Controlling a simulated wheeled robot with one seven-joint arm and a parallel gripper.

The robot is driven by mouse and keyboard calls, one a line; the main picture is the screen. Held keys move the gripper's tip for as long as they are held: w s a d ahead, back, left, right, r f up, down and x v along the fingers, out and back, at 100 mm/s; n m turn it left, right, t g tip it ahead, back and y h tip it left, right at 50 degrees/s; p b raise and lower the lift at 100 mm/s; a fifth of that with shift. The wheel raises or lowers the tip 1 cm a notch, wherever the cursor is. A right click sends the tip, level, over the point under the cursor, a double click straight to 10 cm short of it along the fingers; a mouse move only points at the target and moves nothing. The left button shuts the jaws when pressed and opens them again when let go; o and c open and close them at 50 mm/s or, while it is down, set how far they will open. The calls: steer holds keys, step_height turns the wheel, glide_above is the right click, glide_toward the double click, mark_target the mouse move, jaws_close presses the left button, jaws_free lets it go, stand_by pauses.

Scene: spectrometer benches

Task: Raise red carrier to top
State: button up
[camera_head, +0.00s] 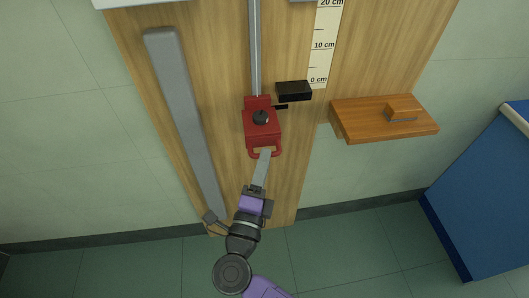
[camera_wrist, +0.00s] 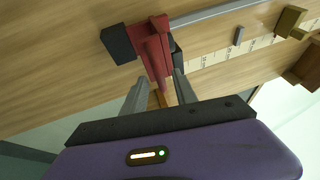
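The red carrier (camera_head: 262,130) sits low on a vertical metal rail (camera_head: 255,50), close to the 0 cm end of a scale. It has a dark round knob on its front and a red loop handle (camera_head: 264,153) at its lower end. My gripper (camera_head: 265,154) reaches up from below, and its fingers overlap the handle in the head view. In the wrist view my gripper's two grey fingers (camera_wrist: 160,76) stand apart, with red parts of the carrier (camera_wrist: 150,45) ahead and between them. I see no clear contact between the fingers and the handle.
A black block (camera_head: 293,91) sits right of the carrier, beside the scale (camera_head: 322,50). A wooden shelf (camera_head: 385,120) juts out farther right. A long grey bar (camera_head: 183,110) lies left on the wooden panel (camera_head: 225,60). A blue cabinet (camera_head: 490,190) stands at the right.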

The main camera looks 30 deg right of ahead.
mark_target(262, 130)
steer(key=shift+x, duration=1.55)
steer(key=shift+s, duration=0.1)
jaws_close()
